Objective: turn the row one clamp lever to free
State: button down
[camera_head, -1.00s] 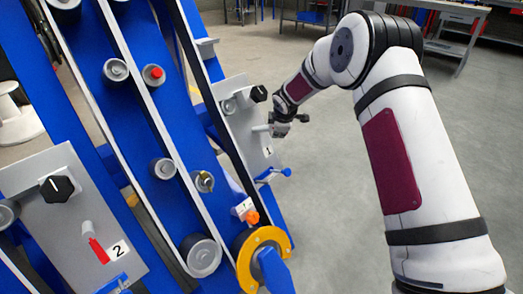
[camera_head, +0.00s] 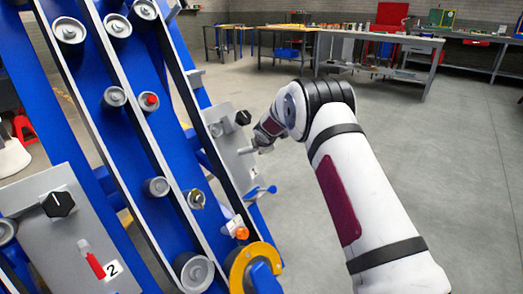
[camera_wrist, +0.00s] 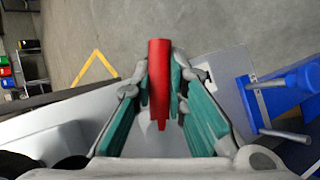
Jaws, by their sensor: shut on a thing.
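The row one clamp lever has a red handle (camera_wrist: 159,80) in the wrist view. My gripper (camera_wrist: 161,68) is shut on it, with a teal pad on each side. In the head view my gripper (camera_head: 258,147) is at the right edge of the grey row one plate (camera_head: 226,133). That plate carries a black knob (camera_head: 243,118) and a label 1 (camera_head: 254,173). Most of the lever is hidden there by my gripper and by distance, so its exact angle cannot be told.
The row two plate (camera_head: 65,222), with its red-handled lever (camera_head: 93,264), is at the lower left. A blue handle (camera_head: 262,191) sticks out below the row one plate. A yellow ring (camera_head: 243,270) is lower down. Open floor lies to the right; workbenches (camera_head: 380,45) stand behind.

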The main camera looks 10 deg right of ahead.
jog(key=shift+s+f, duration=0.1)
jog(key=c, duration=1.6)
grip_release()
jog(key=shift+o, duration=0.2)
jog(key=shift+s+r, duration=0.15)
jog(key=shift+r, duration=0.2)
jog(key=v, duration=1.1)
jog(key=shift+s, duration=0.2)
jog(key=shift+r, duration=0.1)
